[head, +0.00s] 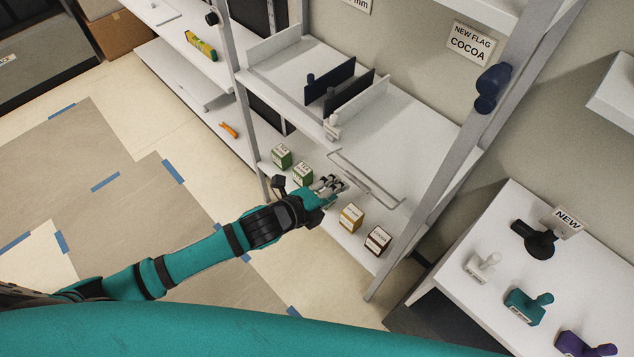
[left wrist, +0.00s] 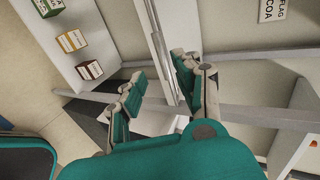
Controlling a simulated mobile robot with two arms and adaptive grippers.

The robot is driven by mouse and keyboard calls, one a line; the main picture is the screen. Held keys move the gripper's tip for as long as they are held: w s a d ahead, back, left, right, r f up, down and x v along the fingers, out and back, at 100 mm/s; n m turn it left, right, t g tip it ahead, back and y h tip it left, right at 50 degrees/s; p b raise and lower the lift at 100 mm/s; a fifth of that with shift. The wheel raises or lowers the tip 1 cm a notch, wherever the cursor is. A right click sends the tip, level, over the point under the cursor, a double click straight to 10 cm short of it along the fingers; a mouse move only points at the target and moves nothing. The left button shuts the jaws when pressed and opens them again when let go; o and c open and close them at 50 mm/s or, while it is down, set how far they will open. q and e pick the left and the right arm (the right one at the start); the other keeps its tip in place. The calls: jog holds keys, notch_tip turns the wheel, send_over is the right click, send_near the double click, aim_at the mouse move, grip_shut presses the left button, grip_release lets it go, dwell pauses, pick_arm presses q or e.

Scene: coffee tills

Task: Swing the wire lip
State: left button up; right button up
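The wire lip (head: 372,189) is a thin pale wire frame along the front edge of the upper white shelf (head: 425,125). In the left wrist view the wire lip (left wrist: 166,62) runs down the picture between my fingers. My left gripper (head: 337,184) is at the near side of the lip, in front of the shelf edge. In the left wrist view my left gripper (left wrist: 158,90) has its two teal fingers apart, with a clear gap. I cannot tell whether a finger touches the wire. My right gripper is not in view.
Below, a lower shelf holds green boxes (head: 302,173), a yellow box (head: 351,217) and a dark red box (head: 378,240). Dark dividers (head: 350,92) and a small white item (head: 332,126) stand on the upper shelf. A slanted grey post (head: 445,185) is to the right.

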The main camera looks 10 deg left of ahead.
aim_at(355, 183)
pick_arm(q)
jog(key=b+x, duration=0.6)
jog(key=x, duration=0.2)
jog(key=shift+s+d, duration=0.15)
jog(key=shift+s, duration=0.1)
jog(key=shift+w+d+f+b, duration=0.15)
jog(key=shift+w+d+b, duration=0.05)
jog(key=shift+w+b, duration=0.1)
jog(key=shift+c, duration=0.2)
jog(key=shift+s, duration=0.1)
jog(key=shift+c, duration=1.1)
grip_shut()
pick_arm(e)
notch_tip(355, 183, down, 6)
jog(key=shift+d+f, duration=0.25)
